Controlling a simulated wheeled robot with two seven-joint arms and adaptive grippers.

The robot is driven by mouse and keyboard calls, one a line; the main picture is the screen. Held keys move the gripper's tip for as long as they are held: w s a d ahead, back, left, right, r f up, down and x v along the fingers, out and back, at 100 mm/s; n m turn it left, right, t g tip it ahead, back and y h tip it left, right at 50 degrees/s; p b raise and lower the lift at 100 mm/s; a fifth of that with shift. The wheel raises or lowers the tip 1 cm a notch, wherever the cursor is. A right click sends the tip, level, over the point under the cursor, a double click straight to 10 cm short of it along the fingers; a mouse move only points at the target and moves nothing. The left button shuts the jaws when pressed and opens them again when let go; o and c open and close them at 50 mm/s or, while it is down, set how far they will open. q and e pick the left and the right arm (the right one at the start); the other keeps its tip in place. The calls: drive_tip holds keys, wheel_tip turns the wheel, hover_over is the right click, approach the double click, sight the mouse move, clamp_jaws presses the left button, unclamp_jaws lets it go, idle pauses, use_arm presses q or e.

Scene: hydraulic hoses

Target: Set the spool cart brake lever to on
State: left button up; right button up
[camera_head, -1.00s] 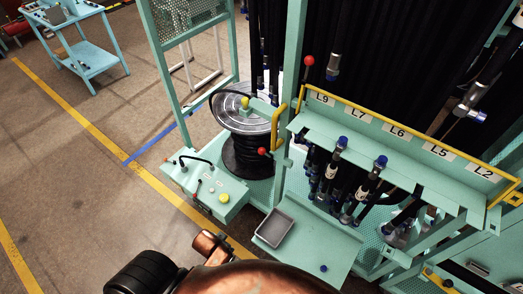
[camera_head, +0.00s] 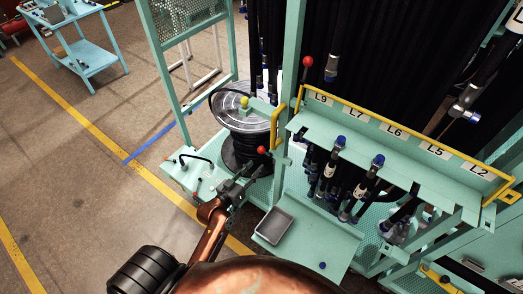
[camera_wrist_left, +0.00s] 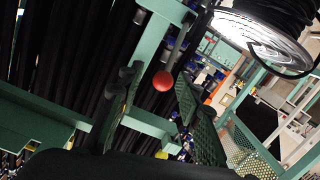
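The spool cart carries a black hose spool (camera_head: 243,150) with a silver flange. A lever with a red ball knob (camera_head: 262,151) sticks out by the spool at the cart's post. No brake marking is readable. My left gripper (camera_head: 252,174) is in front of and just below this red knob in the head view. In the left wrist view, a red ball (camera_wrist_left: 162,80) on a grey rod shows between the two spread fingers of the left gripper (camera_wrist_left: 155,112), beyond their tips. The gripper is open and empty. My right gripper is not in view.
A yellow knob (camera_head: 244,101) stands over the spool, and a second red knob (camera_head: 308,61) is higher on the post. A yellow handle (camera_head: 277,128) is close to the lever. A grey tray (camera_head: 274,226) and the labelled hose rack (camera_head: 400,140) are to the right.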

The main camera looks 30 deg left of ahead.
sight(259, 151)
use_arm(q)
drive_tip(key=shift+n+t+y, duration=0.4)
drive_tip(key=shift+n+t, duration=0.1)
drive_tip(key=shift+t, duration=0.1)
drive_tip(key=w, duration=0.2)
drive_tip(key=w+a+r, duration=0.1)
drive_tip(key=w, duration=0.1)
drive_tip(key=w+r, duration=0.1)
drive_tip(key=w, duration=0.2)
drive_tip(key=shift+w+a, duration=0.1)
drive_tip(key=shift+a, duration=0.15)
drive_tip(key=shift+w+f, duration=0.15)
drive_tip(key=shift+w, duration=0.7)
clamp_jaws()
